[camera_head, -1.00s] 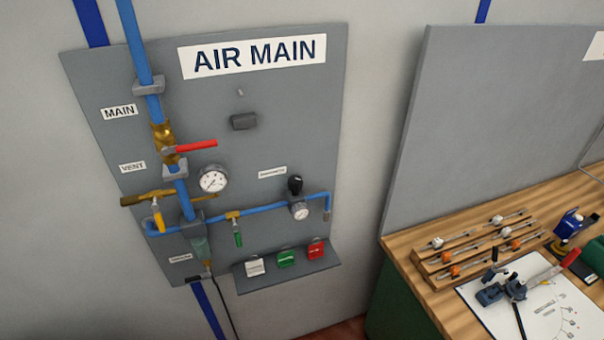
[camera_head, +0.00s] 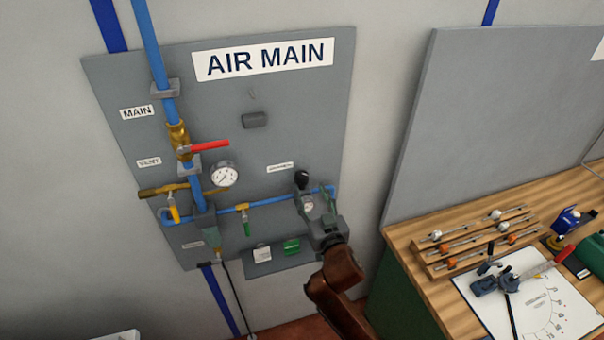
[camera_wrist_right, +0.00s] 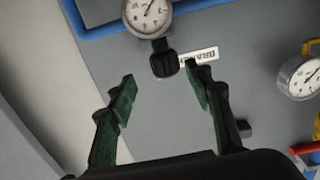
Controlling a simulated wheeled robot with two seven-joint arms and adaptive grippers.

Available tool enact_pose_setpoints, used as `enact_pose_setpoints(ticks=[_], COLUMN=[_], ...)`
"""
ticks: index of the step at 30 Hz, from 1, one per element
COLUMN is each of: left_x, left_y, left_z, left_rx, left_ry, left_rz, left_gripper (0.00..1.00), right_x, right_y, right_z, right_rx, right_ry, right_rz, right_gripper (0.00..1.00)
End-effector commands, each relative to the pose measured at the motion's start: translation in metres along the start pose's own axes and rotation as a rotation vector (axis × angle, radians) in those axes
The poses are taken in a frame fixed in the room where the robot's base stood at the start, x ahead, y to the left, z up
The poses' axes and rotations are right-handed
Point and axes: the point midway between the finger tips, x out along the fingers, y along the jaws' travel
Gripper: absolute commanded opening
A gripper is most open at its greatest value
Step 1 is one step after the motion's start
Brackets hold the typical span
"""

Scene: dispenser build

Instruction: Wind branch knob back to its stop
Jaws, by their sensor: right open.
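The black branch knob (camera_head: 302,179) sits on the regulator above the small branch gauge (camera_head: 308,206), at the right end of the blue branch pipe. In the right wrist view the knob (camera_wrist_right: 164,62) lies just beyond and roughly between the fingertips, with the gauge (camera_wrist_right: 147,14) behind it at the top edge. My right gripper (camera_head: 315,192) is open, its green-padded fingers (camera_wrist_right: 160,74) pointing at the knob. I see no grip on it; whether a finger touches it I cannot tell. My left gripper is out of view.
The panel also carries a red-handled main valve (camera_head: 208,147), a larger gauge (camera_head: 224,175), a yellow vent handle (camera_head: 174,213) and a green handle (camera_head: 246,228). White (camera_head: 262,254) and green (camera_head: 291,246) blocks sit on the lower shelf. A wooden bench (camera_head: 412,234) stands right.

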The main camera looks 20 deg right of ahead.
Motion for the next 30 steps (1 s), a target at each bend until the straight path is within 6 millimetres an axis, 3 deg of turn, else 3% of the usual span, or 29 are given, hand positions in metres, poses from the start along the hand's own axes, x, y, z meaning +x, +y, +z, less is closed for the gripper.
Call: enact_pose_setpoints(ticks=[4,18,30], left_x=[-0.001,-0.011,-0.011], left_y=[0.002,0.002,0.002], left_z=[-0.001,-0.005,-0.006], left_rx=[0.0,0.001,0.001], left_ry=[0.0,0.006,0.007], left_rz=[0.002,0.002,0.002], left_gripper=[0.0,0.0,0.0], right_x=[0.01,0.074,0.08], right_y=[-0.007,-0.007,-0.007], right_z=[-0.016,-0.018,-0.017], right_rx=[0.0,0.0,0.002], right_ry=[0.036,0.034,0.033], right_rz=[-0.01,-0.009,-0.009], right_gripper=[0.47,0.47,0.46])
